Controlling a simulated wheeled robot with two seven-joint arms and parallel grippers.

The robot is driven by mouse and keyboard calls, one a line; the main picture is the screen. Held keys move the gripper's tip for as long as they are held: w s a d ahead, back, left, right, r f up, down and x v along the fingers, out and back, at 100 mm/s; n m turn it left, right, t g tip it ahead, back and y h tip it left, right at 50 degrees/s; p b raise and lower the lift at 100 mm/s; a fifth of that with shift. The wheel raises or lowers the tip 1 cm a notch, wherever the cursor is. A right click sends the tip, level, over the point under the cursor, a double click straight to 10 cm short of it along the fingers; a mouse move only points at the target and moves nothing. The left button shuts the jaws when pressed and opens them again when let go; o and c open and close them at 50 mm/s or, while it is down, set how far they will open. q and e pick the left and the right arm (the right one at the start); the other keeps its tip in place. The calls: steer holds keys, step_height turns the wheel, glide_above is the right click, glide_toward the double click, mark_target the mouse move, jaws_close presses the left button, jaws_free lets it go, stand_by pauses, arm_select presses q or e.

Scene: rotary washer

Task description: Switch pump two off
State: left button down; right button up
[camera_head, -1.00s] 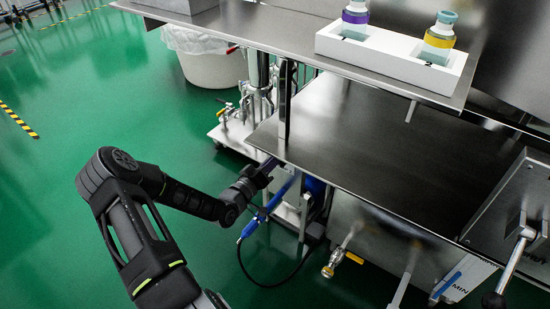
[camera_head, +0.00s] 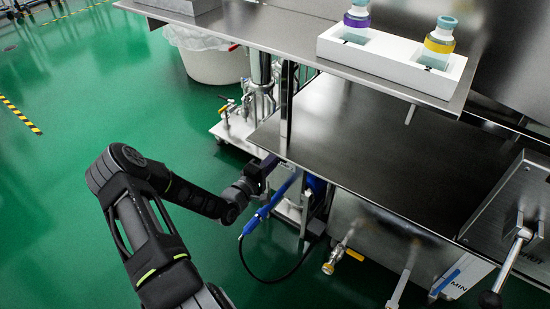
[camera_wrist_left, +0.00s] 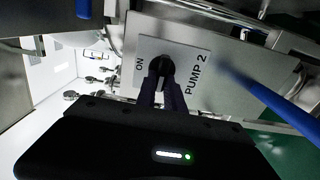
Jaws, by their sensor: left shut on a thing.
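In the left wrist view, a grey plate labelled PUMP 2 (camera_wrist_left: 195,58) carries a black rotary knob (camera_wrist_left: 161,66), with the word ON on its left side. My left gripper (camera_wrist_left: 161,80) is shut on this knob, its dark fingers covering most of it. In the head view my left gripper (camera_head: 266,167) reaches in under the edge of the lower steel worktop. There the knob is hidden by the gripper and the worktop. My right gripper is not in view.
A blue spray handle (camera_head: 268,208) with a black hose hangs right of my left wrist. The lower steel worktop (camera_head: 385,140) lies just above the gripper. A valve with a yellow handle (camera_head: 340,258) sticks out to the right. Green floor is open at left.

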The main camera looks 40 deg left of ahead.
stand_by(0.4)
arm_select(q)
steer(key=c, duration=1.4)
jaws_free()
steer(key=shift+c, duration=0.2)
steer(key=shift+s, duration=0.1)
steer(key=s+p, duration=0.2)
steer(key=s, duration=0.5)
steer(key=shift+s, duration=0.3)
